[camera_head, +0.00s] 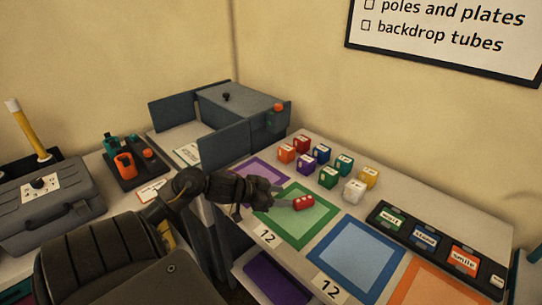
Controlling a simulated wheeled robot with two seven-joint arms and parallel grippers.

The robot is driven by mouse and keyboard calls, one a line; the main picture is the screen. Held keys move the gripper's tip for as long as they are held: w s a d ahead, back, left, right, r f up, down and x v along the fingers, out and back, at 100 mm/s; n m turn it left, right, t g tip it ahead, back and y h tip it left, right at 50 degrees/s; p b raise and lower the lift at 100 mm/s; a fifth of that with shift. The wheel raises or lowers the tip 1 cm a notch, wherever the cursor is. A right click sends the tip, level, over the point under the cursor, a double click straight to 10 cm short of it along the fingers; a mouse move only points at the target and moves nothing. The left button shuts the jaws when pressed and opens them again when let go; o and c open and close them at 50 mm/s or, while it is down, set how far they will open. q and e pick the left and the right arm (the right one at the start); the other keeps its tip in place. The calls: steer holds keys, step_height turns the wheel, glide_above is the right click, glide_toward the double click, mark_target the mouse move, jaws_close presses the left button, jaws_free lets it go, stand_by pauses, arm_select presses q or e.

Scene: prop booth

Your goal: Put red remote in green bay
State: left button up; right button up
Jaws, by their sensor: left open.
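The red remote (303,202) is small and rounded, with pale marks on its top. It appears over the green bay (296,228), a green-bordered square with a paler green middle, inside its outline in the head view. My left gripper (289,203) reaches in from the left, with its fingertips right at the remote's near end. The gripper is open. I cannot tell whether the fingers touch the remote or whether it rests fully on the bay. My right gripper is not in view.
A purple bay (247,179) lies left of the green one, and a blue bay (360,254) and an orange bay (432,286) to its right. Several coloured blocks (328,177) stand behind. A dark button panel (425,236) is at right. A grey case (45,205) is at left.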

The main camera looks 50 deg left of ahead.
arm_select(q)
steer(key=shift+v, duration=1.75)
